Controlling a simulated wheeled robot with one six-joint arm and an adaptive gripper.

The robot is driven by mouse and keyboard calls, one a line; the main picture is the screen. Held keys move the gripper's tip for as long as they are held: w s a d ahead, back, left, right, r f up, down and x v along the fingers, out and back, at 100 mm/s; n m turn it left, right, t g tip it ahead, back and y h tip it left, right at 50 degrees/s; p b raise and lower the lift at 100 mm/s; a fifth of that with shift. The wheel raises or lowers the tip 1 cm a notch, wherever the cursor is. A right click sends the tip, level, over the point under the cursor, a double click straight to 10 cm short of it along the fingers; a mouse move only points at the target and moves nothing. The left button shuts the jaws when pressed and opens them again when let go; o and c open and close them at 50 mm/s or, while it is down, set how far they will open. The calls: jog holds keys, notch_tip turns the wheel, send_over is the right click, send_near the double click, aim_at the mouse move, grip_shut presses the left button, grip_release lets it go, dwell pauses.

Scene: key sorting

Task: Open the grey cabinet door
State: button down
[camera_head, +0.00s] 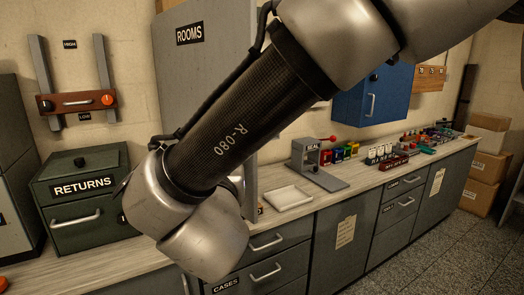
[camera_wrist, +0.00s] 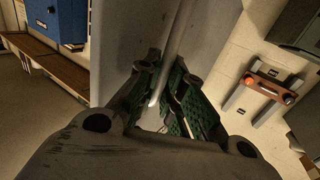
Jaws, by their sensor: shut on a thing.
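The grey cabinet (camera_head: 190,75) labelled ROOMS is on the wall behind my arm in the head view. My arm covers much of its front, and I cannot tell there whether its door is ajar. In the wrist view the grey door (camera_wrist: 120,40) fills the upper middle. A pale vertical bar handle (camera_wrist: 179,35) runs down its face to between my fingers. My gripper (camera_wrist: 168,85) is shut on this handle, its green-padded fingers on either side. My gripper is hidden behind my arm in the head view.
A green RETURNS box (camera_head: 85,200) stands on the counter at left. A white tray (camera_head: 288,197) and a SEAL stand (camera_head: 312,158) are to the right of my arm. A blue cabinet (camera_head: 375,92) hangs further right. Grey drawers (camera_head: 270,255) are below the counter.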

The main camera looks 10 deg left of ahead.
jog(key=s+a+r+m+h, duration=0.1)
jog(key=s+a+m+h, duration=0.1)
jog(key=s+a, duration=0.6)
jog(key=shift+s+a+t+h, duration=0.2)
jog(key=shift+a+t+h, duration=0.25)
jog(key=shift+a, duration=1)
jog(key=c, duration=1.5)
grip_release()
jog(key=shift+w, duration=0.1)
jog(key=s, duration=0.8)
jog(key=s+d, duration=0.1)
jog(key=s, duration=0.3)
jog(key=shift+f, duration=0.4)
jog(key=shift+s, duration=0.1)
